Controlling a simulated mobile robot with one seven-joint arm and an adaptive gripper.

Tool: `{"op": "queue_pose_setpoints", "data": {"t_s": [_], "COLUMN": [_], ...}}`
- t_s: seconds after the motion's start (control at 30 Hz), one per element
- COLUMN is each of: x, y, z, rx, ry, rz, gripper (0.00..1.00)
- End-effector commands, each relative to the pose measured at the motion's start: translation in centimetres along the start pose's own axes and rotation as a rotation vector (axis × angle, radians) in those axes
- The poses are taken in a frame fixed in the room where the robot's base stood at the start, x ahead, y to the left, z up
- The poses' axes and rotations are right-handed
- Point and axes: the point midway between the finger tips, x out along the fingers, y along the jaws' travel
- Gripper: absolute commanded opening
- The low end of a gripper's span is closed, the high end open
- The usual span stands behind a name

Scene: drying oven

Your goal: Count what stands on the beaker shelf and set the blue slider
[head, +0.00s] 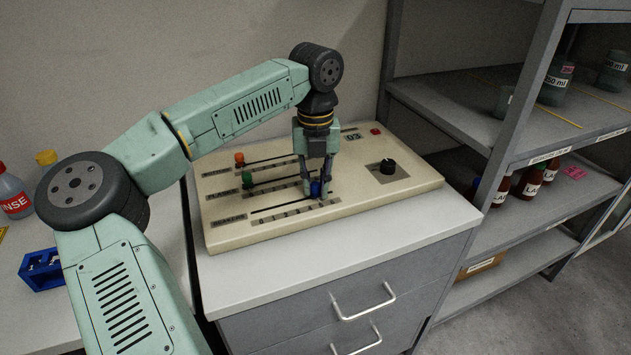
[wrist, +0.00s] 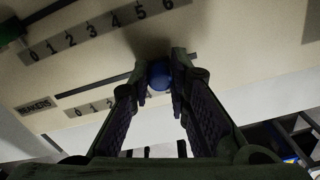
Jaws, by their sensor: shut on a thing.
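The cream control panel (head: 225,232) lies on the cabinet top and has three slider slots. The blue slider knob (head: 316,189) is toward the right part of the lowest slot, labelled BEAKERS. My gripper (head: 317,182) points down and is shut on this knob; the wrist view shows the blue knob (wrist: 160,75) between the fingertips. The number under the knob is hidden. The upper rack shelf (head: 450,105) holds glass vessels: a clear one (head: 504,101) partly behind a post, a labelled greenish one (head: 555,86) and another (head: 613,70) at the right edge.
Brown bottles (head: 531,182) stand on a lower shelf. A blue rack (head: 42,270) is at left.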

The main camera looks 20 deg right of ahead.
Motion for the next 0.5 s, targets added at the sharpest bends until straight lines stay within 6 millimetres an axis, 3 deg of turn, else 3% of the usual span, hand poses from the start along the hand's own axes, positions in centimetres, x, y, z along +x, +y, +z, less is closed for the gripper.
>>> {"op": "queue_pose_setpoints", "data": {"t_s": [0.5], "x": [0.10], "y": [0.48], "z": [-0.10], "rx": [-0.001], "ry": [-0.001], "rz": [0.000], "gripper": [0.00]}}
